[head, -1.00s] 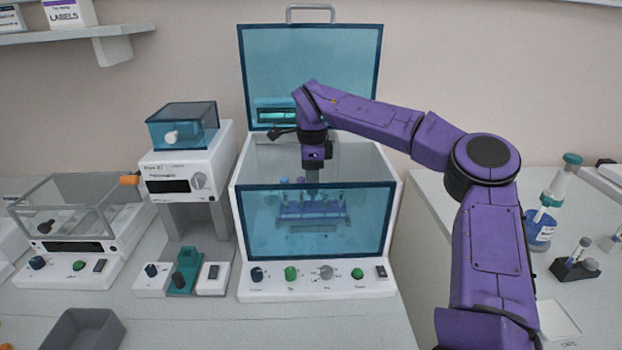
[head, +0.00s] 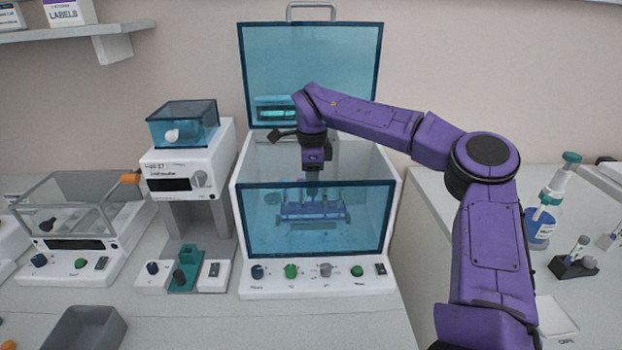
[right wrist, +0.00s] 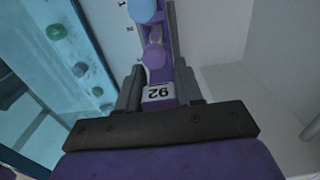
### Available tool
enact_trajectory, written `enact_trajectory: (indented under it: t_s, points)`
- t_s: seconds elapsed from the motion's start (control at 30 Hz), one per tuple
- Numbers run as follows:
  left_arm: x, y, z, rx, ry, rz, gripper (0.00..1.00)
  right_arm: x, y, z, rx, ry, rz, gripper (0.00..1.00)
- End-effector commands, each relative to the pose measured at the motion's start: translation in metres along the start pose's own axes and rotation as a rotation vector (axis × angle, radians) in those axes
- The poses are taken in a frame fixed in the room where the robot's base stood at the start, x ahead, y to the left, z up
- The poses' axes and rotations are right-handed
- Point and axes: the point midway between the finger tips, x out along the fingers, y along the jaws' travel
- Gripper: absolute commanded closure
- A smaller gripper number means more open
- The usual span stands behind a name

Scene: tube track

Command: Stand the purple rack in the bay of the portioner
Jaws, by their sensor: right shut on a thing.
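The purple rack (head: 313,213) is inside the large white machine with the blue clear front and raised lid, seen through the front panel. It holds several capped tubes. My right gripper (right wrist: 158,90) is shut on the rack's near end. In the head view that gripper (head: 313,182) reaches down through the open top. The middle white device (head: 180,172) has a teal holder at its foot; its printed name is too blurred to read. Whether the rack touches the floor is unclear. My left gripper is out of view.
The machine's raised lid (head: 310,75) stands behind my arm, and its front panel (head: 320,235) is close before the rack. A clear-lidded device (head: 75,220) and a grey tray (head: 82,328) are at left. A bottle (head: 540,222) and a small dark stand (head: 573,267) are at right.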

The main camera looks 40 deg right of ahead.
Motion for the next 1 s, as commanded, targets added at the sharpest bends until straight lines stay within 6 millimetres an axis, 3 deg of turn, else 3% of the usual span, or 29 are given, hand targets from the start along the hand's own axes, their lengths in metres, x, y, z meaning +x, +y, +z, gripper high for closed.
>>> enact_trajectory:
  t_s: [1.0]
  points:
    - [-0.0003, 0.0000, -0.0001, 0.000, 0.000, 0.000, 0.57, 0.0079, 0.0002, 0.0001, -0.001, -0.001, 0.000, 1.00]
